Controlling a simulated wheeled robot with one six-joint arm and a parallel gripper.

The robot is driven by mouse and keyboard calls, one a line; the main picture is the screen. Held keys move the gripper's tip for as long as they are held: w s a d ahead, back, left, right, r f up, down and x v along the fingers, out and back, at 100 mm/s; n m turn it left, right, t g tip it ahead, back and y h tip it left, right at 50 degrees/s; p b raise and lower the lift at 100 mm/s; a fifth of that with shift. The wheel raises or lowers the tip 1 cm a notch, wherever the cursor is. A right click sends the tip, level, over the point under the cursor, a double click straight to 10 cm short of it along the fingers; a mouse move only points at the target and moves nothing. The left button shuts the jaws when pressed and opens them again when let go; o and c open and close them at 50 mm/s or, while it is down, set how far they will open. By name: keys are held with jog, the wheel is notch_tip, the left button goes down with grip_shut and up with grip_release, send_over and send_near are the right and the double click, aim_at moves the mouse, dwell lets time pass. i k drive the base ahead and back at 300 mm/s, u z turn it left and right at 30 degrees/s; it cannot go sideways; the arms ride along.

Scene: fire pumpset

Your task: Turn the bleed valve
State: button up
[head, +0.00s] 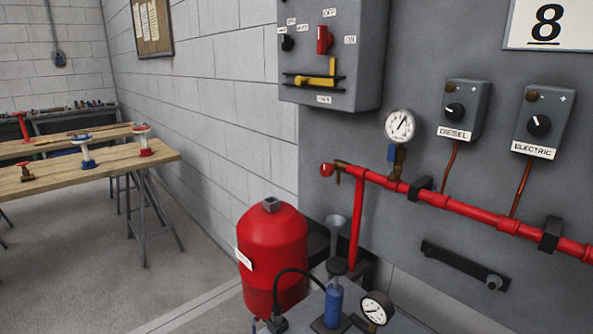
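A red pipe (450,203) runs across the grey panel. At its left end is a small brass fitting with a round red knob (327,169). A blue-handled fitting (391,153) sits under a round white gauge (400,126) on the same pipe. No label names the bleed valve; the red-knobbed end fitting looks most like it, but I cannot be certain. My gripper is not in view.
A red tank (272,257) stands below and left of the pipe end. A blue cylinder (333,305) and a second gauge (376,308) stand at the bottom front. A control box (335,55) juts out above. Open floor lies left, before a wooden table (100,165).

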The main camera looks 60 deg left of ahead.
aim_at(327, 169)
jog(key=u, duration=1.9)
